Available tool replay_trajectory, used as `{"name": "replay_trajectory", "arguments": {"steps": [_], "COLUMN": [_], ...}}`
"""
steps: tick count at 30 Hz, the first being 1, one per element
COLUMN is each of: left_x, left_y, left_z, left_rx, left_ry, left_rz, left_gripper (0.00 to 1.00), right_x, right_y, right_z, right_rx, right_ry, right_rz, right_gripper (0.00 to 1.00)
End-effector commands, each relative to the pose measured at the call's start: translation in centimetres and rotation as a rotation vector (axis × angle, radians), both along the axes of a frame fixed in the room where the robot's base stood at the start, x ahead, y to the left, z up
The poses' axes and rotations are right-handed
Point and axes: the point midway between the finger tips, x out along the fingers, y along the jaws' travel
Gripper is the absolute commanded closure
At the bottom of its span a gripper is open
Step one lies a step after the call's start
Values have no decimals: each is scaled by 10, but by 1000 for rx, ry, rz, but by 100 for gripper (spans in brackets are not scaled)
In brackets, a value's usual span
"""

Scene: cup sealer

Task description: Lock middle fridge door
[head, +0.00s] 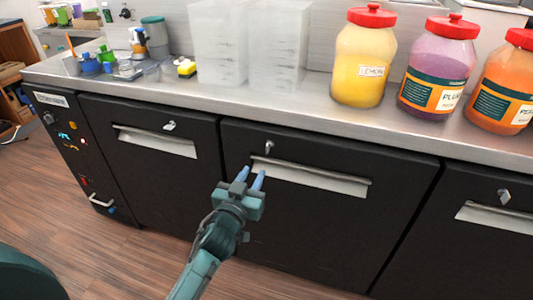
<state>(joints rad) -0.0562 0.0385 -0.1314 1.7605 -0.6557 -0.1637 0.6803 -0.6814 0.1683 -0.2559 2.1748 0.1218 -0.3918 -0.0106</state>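The middle fridge door (330,225) is a dark panel below the counter and looks closed. It has a long metal handle (315,178) over a pale recess. A small metal key or lock piece (268,146) sits above the handle's left end. My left gripper (251,176) is in front of this door, just below the lock piece and near the handle's left end. Its two blue fingers are apart with nothing visible between them. I cannot tell whether a fingertip touches the door. My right gripper is not in view.
The left door (150,165) and right door (480,250) have similar handles and lock pieces. The steel counter (300,112) carries clear containers (218,45), a yellow lemon jar (362,60), a purple jar (437,68) and an orange jar (503,88). Wooden floor is free at left.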

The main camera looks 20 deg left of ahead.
Motion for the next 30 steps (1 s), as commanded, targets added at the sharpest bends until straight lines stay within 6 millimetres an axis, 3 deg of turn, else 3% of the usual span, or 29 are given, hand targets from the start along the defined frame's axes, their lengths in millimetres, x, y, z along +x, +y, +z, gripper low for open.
{"name": "replay_trajectory", "arguments": {"steps": [9,15,21,30], "left_x": [68,98,110,111], "left_y": [-2,-4,-4,-4], "left_z": [0,0,0,0], "left_rx": [1,0,-1,0], "left_ry": [0,0,2,2], "left_rz": [0,-1,0,0], "left_gripper": [73,73,73,75], "right_x": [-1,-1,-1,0], "right_y": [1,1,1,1], "right_z": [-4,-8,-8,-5], "right_rx": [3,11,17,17], "right_ry": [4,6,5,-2], "right_rz": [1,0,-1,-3], "right_gripper": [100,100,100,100]}}
